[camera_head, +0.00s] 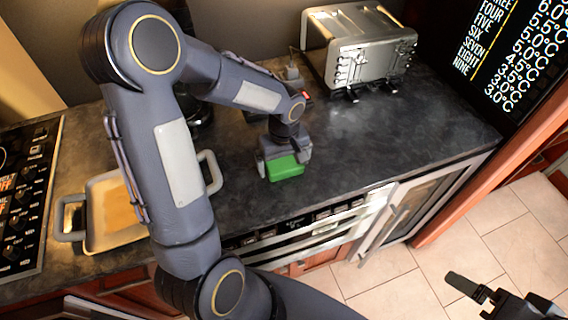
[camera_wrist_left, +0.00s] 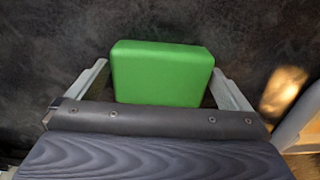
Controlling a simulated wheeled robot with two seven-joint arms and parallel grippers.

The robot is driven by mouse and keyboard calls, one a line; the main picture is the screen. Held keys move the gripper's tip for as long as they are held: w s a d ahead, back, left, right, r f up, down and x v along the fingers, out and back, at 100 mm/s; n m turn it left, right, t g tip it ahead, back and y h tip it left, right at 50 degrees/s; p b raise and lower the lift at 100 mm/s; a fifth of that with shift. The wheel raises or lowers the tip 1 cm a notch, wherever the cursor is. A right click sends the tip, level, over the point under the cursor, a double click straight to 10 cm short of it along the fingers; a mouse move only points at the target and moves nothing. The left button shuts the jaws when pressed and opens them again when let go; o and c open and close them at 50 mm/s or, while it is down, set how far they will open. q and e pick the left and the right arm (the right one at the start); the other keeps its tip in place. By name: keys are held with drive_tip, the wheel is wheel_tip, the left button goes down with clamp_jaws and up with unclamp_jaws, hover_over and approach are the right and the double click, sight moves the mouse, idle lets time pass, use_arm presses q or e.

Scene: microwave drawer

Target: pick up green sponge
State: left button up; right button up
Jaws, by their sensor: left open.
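The green sponge (camera_head: 286,168) is a bright green block on the dark countertop (camera_head: 345,160), near its front edge. My left gripper (camera_head: 283,172) reaches down to it from above, with one finger at each side. In the left wrist view the sponge (camera_wrist_left: 161,74) sits between the two open fingers of the left gripper (camera_wrist_left: 158,78). A narrow gap shows on the left, and the right finger is very close to it; I cannot tell whether it touches. My right gripper (camera_head: 476,292) is at the lower right, over the floor, away from the counter.
A metal toaster (camera_head: 362,50) stands at the back of the counter. A tray with grey handles (camera_head: 105,210) lies at the left, partly behind my left arm, beside a black cooktop (camera_head: 22,200). An open appliance door (camera_head: 412,215) juts out below the counter. Counter right of the sponge is clear.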

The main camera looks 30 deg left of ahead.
use_arm(q)
drive_tip(key=c, duration=0.8)
drive_tip(key=shift+r, duration=0.15)
drive_tip(key=shift+r, duration=0.6)
drive_tip(key=s+d+r+b, duration=0.2)
drive_tip(key=s+d+r, duration=0.1)
drive_tip(key=s+r, duration=0.8)
drive_tip(key=s, duration=0.2)
drive_tip(key=shift+s+d+r+b, duration=0.3)
drive_tip(key=shift+d+b, duration=0.1)
